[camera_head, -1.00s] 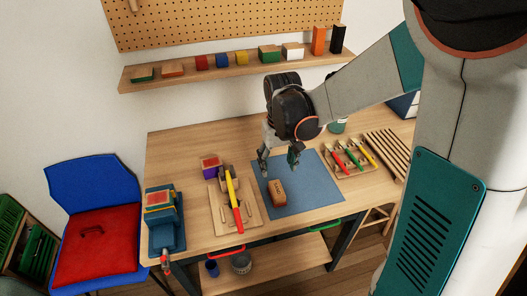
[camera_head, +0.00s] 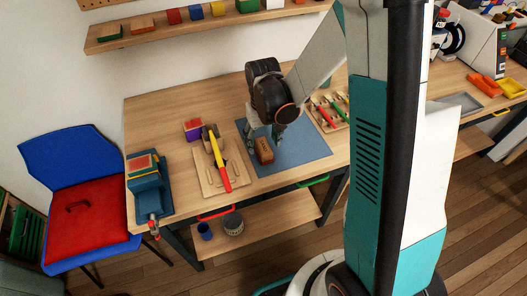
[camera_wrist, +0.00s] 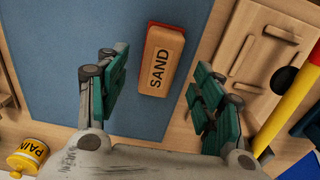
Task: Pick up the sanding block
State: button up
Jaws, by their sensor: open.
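The sanding block (camera_head: 264,151) is a wooden block with a reddish layer, lying on the blue mat (camera_head: 305,149) on the workbench. In the wrist view the block (camera_wrist: 160,62) shows the word SAND on its top and lies near the left edge of a wooden tool board. My gripper (camera_head: 265,131) is above the mat just behind the block in the head view. In the wrist view my gripper (camera_wrist: 160,95) has its two green-padded fingers spread apart, with the block beyond and between them. Nothing is held.
A tool board (camera_head: 207,179) with a yellow and red-handled hammer (camera_head: 220,165) lies left of the mat. A blue vise (camera_head: 147,185) stands at the bench's left end. A small tool rack (camera_head: 328,112) is to the right. A yellow PAINT can (camera_wrist: 28,153) shows in the wrist view.

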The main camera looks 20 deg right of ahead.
aim_at(264, 146)
notch_tip(264, 146, down, 4)
jog(key=shift+r+b, duration=0.25)
jog(key=shift+b, duration=0.25)
jog(key=shift+s, duration=0.1)
jog(key=c, duration=1.3)
jog(key=shift+o, duration=0.2)
jog(key=shift+r, duration=0.15)
notch_tip(264, 146, up, 20)
jog(key=p, duration=0.6)
jog(key=shift+c, duration=0.2)
jog(key=o, duration=0.3)
jog(key=shift+c, duration=0.6)
